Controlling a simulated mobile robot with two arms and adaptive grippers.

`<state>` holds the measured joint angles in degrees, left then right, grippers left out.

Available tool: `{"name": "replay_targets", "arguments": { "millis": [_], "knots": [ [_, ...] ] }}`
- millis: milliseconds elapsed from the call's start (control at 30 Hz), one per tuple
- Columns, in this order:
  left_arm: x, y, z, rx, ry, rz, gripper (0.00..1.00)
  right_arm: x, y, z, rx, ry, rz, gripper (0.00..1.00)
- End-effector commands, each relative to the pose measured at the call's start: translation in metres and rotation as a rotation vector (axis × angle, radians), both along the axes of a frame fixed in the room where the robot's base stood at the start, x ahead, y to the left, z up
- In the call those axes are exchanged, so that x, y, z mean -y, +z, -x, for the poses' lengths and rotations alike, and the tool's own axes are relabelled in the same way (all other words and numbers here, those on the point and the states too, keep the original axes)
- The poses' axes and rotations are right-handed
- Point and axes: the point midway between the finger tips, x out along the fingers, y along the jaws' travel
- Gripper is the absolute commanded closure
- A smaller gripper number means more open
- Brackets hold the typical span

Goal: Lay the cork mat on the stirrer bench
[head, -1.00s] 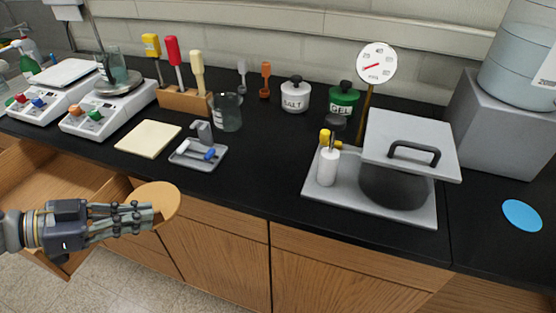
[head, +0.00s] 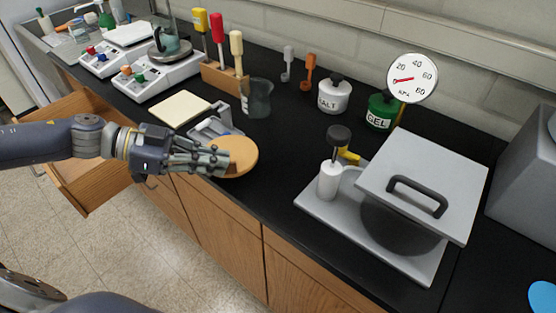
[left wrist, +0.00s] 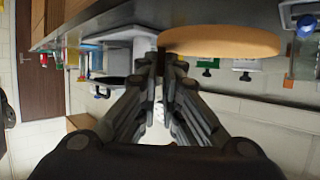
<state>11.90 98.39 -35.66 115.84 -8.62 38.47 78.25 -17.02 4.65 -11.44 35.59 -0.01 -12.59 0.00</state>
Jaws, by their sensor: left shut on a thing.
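The round tan cork mat (head: 241,157) is held at its left edge by my left gripper (head: 226,160), which is shut on it. In the head view the mat overlaps the front edge of the black bench top (head: 275,170). It also shows in the left wrist view (left wrist: 222,41), reaching out to the right from the fingertips. I cannot tell whether it touches the bench. The bench carries white stirrers (head: 160,76) with coloured knobs at the far left. My right gripper is not in view.
Behind the mat are a grey tray (head: 207,130), a cream pad (head: 180,108) and a glass beaker (head: 257,98). A grey plate with a lidded pot (head: 395,225) stands to the right. An open drawer (head: 85,185) juts out at left. Bench between mat and plate is clear.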

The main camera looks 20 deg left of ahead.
Motion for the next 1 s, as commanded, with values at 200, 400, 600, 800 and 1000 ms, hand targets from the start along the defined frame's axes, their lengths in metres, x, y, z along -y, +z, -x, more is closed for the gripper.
{"name": "replay_targets", "arguments": {
  "millis": [200, 400, 600, 800, 1000],
  "knots": [
    [0.022, 0.002, -0.015, 0.006, 0.001, 0.007, 1.00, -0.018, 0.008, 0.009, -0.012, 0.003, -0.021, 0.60],
    [0.040, 0.002, -0.029, 0.010, 0.003, 0.008, 1.00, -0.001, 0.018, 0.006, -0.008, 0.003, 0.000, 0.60],
    [0.064, 0.000, -0.046, 0.009, 0.003, 0.008, 1.00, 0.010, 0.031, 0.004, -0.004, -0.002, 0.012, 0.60],
    [0.089, -0.004, -0.063, 0.006, 0.004, 0.006, 1.00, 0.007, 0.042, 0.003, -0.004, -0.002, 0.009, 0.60],
    [0.099, -0.010, -0.069, 0.003, 0.005, 0.003, 1.00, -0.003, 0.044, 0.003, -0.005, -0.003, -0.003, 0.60]
  ]
}}
